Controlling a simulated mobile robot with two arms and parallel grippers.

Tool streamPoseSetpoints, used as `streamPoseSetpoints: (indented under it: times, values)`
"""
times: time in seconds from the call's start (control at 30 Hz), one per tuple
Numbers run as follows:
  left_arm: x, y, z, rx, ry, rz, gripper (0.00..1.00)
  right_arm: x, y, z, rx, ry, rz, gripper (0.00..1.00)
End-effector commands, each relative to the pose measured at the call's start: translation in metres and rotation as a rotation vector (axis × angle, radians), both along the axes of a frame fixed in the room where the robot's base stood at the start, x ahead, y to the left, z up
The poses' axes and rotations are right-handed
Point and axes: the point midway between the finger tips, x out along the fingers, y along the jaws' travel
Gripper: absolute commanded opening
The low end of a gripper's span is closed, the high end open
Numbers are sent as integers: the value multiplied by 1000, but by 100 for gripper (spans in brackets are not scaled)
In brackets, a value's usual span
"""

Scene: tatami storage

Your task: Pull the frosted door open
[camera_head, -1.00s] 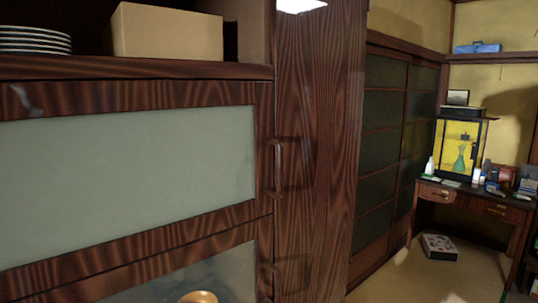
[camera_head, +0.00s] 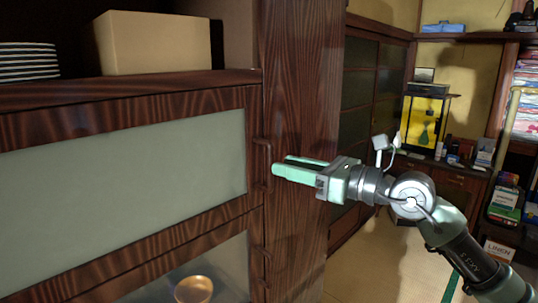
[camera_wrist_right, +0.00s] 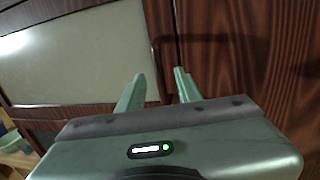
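The frosted door (camera_head: 120,170) is a pale green-grey panel in a dark wood frame, at the left of the head view. It looks shut. Its upright dark handle (camera_head: 264,165) is at the frame's right end. My right gripper (camera_head: 280,168) is just right of this handle, level with it, fingers pointing at it. The frosted panel (camera_wrist_right: 80,60) fills the left there. My left gripper is not in view.
A lower glass door (camera_head: 185,285) with a wooden bowl (camera_head: 194,289) behind it is below. A box (camera_head: 152,43) and stacked plates (camera_head: 28,62) stand on the shelf above. A desk and a bookshelf are at the right. The tatami floor (camera_head: 370,262) is partly clear.

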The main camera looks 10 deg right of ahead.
Motion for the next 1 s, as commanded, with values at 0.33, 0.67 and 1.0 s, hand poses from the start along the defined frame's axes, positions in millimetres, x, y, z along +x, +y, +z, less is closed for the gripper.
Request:
streamPoseSetpoints:
  times: [0.33, 0.67, 1.0]
  values:
    - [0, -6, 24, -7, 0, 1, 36, 32, 32, 3, 5, 1, 1, 34]
    - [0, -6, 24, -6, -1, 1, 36, 35, 34, 0, 4, 1, 0, 32]
    - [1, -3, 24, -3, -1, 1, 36, 35, 34, 1, 5, 1, 0, 0]
